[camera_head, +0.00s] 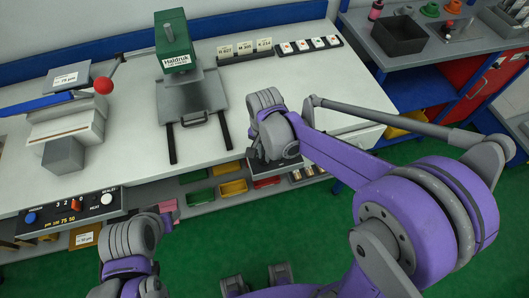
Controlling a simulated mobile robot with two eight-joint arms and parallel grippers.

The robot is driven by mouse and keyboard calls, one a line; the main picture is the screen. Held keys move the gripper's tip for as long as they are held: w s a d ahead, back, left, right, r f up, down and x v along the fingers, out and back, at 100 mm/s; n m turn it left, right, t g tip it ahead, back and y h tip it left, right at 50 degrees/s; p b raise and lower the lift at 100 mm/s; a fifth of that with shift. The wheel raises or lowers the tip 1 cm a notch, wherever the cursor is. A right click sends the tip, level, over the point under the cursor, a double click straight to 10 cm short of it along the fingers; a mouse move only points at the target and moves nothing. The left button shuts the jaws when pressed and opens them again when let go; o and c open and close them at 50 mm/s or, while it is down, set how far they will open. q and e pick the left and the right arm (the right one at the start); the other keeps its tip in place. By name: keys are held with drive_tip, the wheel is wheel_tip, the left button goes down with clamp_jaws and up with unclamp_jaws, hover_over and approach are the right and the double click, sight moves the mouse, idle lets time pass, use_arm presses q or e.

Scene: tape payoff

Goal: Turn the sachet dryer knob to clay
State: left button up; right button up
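A dark control panel (50,225) is set on the front edge of the table at the lower left. It carries a blue knob (30,217), an orange-red switch (76,207) and a pale knob (106,199); its lettering is too small to read surely. I cannot make out which control is the sachet dryer knob or a clay mark. My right gripper (265,160) points down at the table's front edge, right of the green press, apart from the panel. Its fingers are mostly hidden by the wrist. My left gripper (168,219) is low, right of the panel, mostly hidden by its wrist.
A green press (174,40) stands at the table's back middle. A lever device with a red ball (103,85) stands at left. Label cards (245,49) line the back. Coloured bins (233,188) sit below the front edge.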

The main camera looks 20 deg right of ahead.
drive_tip(key=shift+n, duration=0.3)
clamp_jaws()
drive_tip(key=n+b, duration=0.1)
drive_tip(key=n, duration=0.2)
drive_tip(key=shift+n, duration=0.3)
drive_tip(key=n+b, duration=0.1)
drive_tip(key=n, duration=0.8)
drive_tip(key=shift+b, duration=0.35)
drive_tip(key=n, duration=0.4)
drive_tip(key=shift+n, duration=0.3)
drive_tip(key=shift+b, duration=0.3)
drive_tip(key=o, duration=0.7)
unclamp_jaws()
drive_tip(key=shift+c, duration=0.2)
drive_tip(key=shift+r, duration=0.15)
